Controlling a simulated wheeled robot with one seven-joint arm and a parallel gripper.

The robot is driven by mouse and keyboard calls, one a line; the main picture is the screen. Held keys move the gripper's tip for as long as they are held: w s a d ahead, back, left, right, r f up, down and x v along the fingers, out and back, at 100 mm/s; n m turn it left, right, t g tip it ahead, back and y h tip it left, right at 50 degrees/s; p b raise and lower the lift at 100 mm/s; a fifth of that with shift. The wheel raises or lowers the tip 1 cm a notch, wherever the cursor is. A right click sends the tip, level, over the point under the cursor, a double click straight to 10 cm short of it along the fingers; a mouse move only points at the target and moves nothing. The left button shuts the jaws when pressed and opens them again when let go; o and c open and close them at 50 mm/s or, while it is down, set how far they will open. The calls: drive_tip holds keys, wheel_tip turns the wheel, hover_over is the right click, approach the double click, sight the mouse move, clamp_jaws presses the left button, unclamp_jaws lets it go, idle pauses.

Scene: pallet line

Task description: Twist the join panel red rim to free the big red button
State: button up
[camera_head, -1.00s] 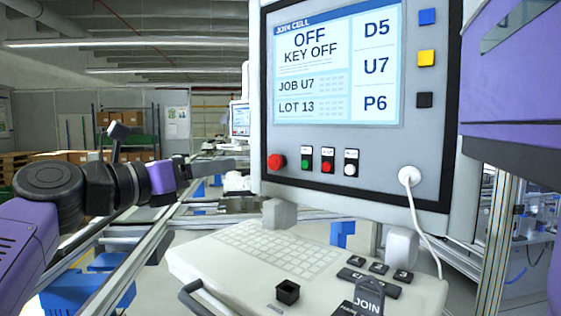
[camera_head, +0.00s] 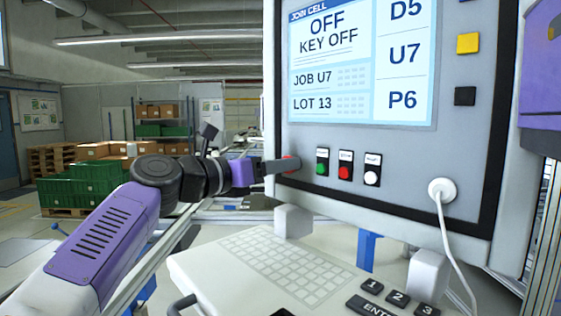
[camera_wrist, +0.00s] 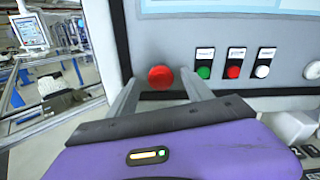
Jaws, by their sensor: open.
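The big red button (camera_wrist: 160,77) sits at the lower left of the join panel (camera_wrist: 200,38). In the wrist view it lies just beyond and between my two finger tips. My gripper (camera_wrist: 162,85) is open, its fingers apart to the left and right of the button, and I cannot tell whether they touch the rim. In the head view my gripper (camera_head: 284,165) reaches in from the left at the button's height. It hides most of the red button (camera_head: 291,163). The panel screen (camera_head: 361,62) reads OFF, KEY OFF.
Small green, red and white buttons (camera_head: 345,168) sit right of the big button. A white plug and cable (camera_head: 440,190) hang farther right. A keyboard shelf (camera_head: 270,265) juts out below the panel. Green crates (camera_head: 85,190) stand far off at left.

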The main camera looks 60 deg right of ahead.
drive_tip(key=shift+s+d, duration=0.2)
drive_tip(key=shift+d, duration=0.3)
